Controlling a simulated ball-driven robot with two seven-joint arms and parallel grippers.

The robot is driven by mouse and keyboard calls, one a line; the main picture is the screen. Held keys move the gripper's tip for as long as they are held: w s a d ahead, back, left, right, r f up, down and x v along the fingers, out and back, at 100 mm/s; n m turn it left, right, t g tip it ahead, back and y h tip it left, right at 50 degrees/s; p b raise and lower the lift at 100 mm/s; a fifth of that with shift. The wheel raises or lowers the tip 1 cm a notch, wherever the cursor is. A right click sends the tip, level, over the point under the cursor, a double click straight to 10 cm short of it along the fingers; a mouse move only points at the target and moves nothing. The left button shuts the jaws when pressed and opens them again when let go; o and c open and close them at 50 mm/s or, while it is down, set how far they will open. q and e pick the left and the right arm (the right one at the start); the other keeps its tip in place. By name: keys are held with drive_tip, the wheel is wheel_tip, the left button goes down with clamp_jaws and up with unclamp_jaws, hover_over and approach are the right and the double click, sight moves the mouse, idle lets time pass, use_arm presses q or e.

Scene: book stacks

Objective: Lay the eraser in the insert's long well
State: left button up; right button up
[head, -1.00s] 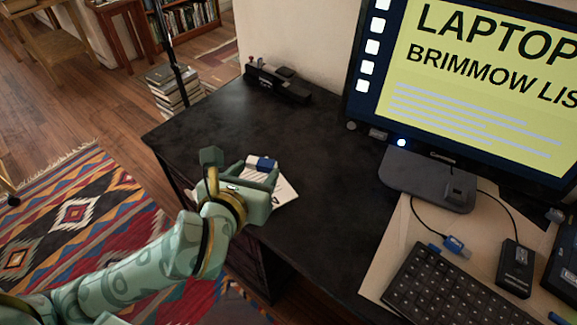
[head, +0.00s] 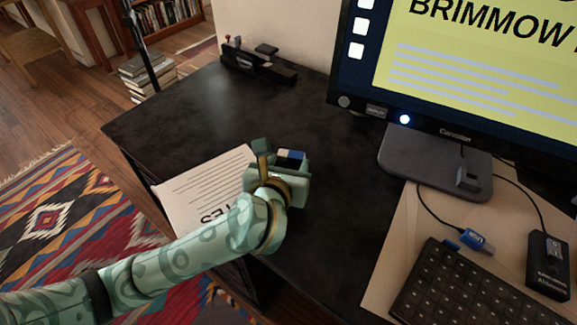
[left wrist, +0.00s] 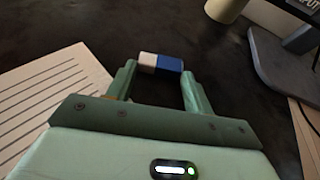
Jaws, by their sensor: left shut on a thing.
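The eraser (head: 291,156) is a small block, part blue and part white. My left gripper (head: 284,162) is shut on it and holds it over the dark desk, just right of the printed sheet. In the left wrist view the eraser (left wrist: 168,64) sits crosswise between the fingertips. A long dark holder (head: 258,68) with small items on it stands at the back left of the desk, apart from the gripper; it may be the insert. Its wells are too small to make out. My right gripper is not in view.
The printed sheet (head: 205,180) lies at the desk's left edge, partly under my left arm. The monitor stand (head: 435,165), keyboard (head: 475,290) and a blue plug (head: 478,240) with cables fill the right. The desk (head: 215,115) between gripper and holder is clear.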

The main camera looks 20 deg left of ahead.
use_arm(q)
drive_tip(key=shift+s+r, duration=0.1)
drive_tip(key=shift+r, duration=0.05)
drive_tip(key=shift+f, duration=0.25)
drive_tip(key=o, duration=0.9)
drive_tip(key=shift+o, duration=0.2)
